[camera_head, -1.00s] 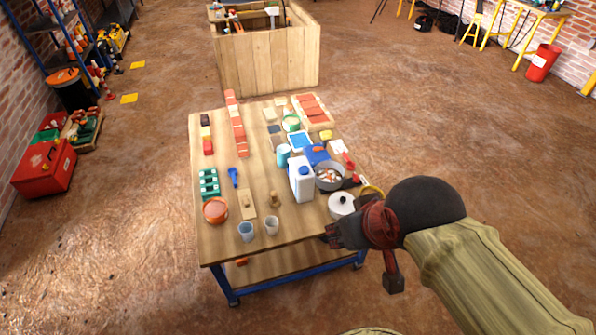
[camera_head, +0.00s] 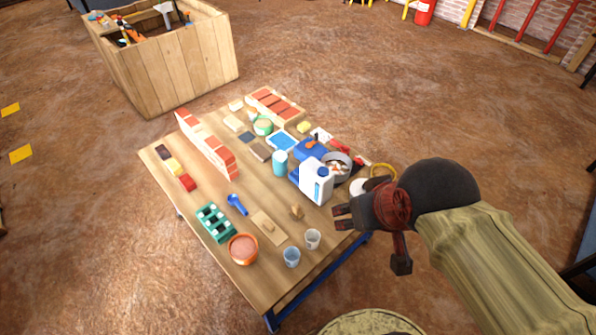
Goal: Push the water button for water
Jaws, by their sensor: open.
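A white jug-like container (camera_head: 317,182) with blue parts stands on the wooden table toward its right side. A small blue round spot (camera_head: 322,171) shows on its top; I cannot tell whether it is a water button. A light-blue cup (camera_head: 280,162) stands left of the container. Two clear cups, one bluish (camera_head: 291,257) and one greyish (camera_head: 312,239), stand near the front edge. My gripper (camera_head: 340,218) is open and empty at the table's right front edge, in front of the container and apart from it. My gripper hides part of a white lidded pot (camera_head: 357,187).
The table (camera_head: 170,205) also holds a brick wall (camera_head: 205,145), a green rack (camera_head: 215,223), an orange bowl (camera_head: 242,249), a blue scoop (camera_head: 237,204) and a metal pan (camera_head: 337,166). A wooden crate (camera_head: 165,72) stands behind.

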